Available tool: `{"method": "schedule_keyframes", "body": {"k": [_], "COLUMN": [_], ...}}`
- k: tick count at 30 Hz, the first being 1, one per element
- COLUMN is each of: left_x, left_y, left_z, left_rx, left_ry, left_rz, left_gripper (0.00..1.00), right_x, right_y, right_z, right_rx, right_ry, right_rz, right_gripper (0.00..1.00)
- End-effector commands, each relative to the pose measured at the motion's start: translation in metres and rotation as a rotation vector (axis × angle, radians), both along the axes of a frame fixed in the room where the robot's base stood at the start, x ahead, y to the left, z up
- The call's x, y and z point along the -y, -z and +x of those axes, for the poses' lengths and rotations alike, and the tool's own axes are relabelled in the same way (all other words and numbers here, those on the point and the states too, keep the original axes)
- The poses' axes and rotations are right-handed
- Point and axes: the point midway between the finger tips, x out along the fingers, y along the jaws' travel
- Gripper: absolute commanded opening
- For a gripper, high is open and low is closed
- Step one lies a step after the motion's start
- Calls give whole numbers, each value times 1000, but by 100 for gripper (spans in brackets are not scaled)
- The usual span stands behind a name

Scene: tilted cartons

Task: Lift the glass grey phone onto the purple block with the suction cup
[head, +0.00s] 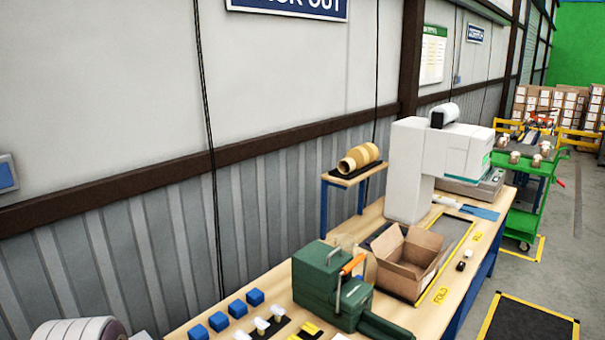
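I cannot make out a glass grey phone, a purple block or a suction cup in the head view. Neither of my grippers shows in this view. Several small blue blocks (219,321) lie on the near end of the long wooden workbench (437,315); they look blue, not purple. A small dark item (461,266) and a small white item (468,254) lie near the bench's right edge, too small to identify.
A green machine (318,284) with an orange handle stands on the bench. Behind it are an open, tilted carton (408,257) and a tall white machine (407,175). A green cart (533,195) stands beyond.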

Motion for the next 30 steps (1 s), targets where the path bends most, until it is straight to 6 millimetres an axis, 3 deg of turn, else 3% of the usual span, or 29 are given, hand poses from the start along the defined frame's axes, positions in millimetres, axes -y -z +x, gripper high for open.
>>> {"method": "schedule_keyframes", "body": {"k": [30], "left_x": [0], "left_y": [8], "left_z": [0], "left_rx": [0], "left_ry": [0], "left_rz": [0], "left_gripper": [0], "right_x": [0], "right_y": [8], "right_z": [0], "right_rx": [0], "right_ry": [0], "right_rz": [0], "right_gripper": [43]}}
